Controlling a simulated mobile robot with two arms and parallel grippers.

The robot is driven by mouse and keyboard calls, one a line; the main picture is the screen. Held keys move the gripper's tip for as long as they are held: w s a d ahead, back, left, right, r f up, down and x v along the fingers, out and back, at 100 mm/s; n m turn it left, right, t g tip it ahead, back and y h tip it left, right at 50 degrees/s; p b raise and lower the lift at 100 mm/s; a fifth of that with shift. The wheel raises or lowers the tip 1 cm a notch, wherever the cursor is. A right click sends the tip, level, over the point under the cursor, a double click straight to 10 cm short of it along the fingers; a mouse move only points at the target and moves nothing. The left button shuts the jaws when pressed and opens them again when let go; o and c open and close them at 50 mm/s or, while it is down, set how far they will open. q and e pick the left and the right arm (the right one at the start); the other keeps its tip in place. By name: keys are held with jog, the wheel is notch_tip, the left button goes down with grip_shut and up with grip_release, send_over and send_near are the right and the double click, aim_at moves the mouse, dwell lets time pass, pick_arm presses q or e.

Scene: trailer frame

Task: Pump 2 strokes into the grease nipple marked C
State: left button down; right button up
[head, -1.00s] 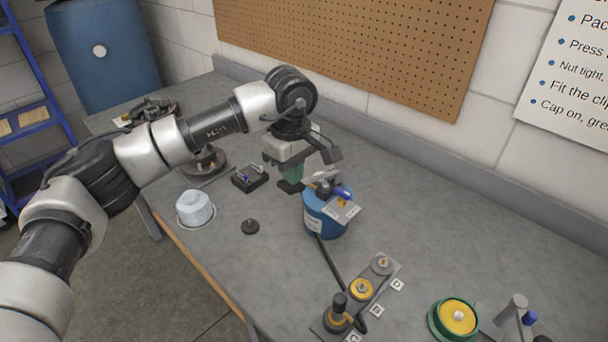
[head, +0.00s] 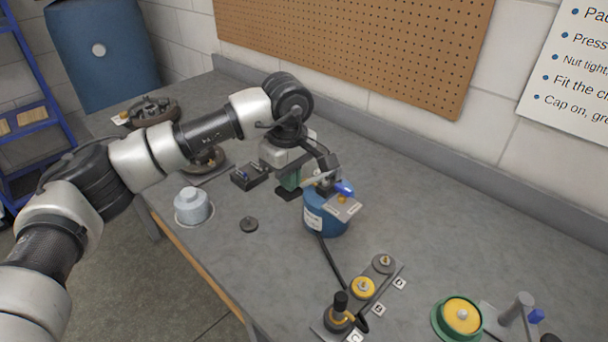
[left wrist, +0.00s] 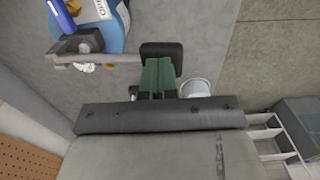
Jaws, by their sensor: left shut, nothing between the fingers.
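The blue grease pump (head: 325,220) stands on the bench, with a blue-gripped lever (head: 344,188) on top. My left gripper (head: 289,186) is shut and empty, just left of the pump top. In the left wrist view its green and black fingers (left wrist: 161,72) are beside the grey lever (left wrist: 98,59); whether they touch is unclear. A dark hose (head: 331,262) runs from the pump toward the nipple strip (head: 373,279). A black and brass coupler (head: 341,312) sits on the strip's nearest position, by a partly cropped tag (head: 356,337) that appears to read C. My right gripper is out of view.
A green-rimmed yellow disc (head: 460,316) is at lower right. The bench behind the pump's right side is clear.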

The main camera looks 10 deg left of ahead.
pick_arm(q)
jog(key=shift+f, duration=0.1)
jog(key=shift+s+a+f+b, duration=0.15)
jog(key=shift+f+b, duration=0.85)
jog(key=shift+f, duration=0.1)
jog(key=shift+f, duration=0.1)
jog(key=shift+f+b, duration=1)
jog(key=shift+f, duration=0.1)
notch_tip(320, 180, up, 12)
jog(key=p, duration=0.6)
send_over(288, 198)
jog(key=w, duration=0.4)
jog(key=shift+s+r, duration=0.15)
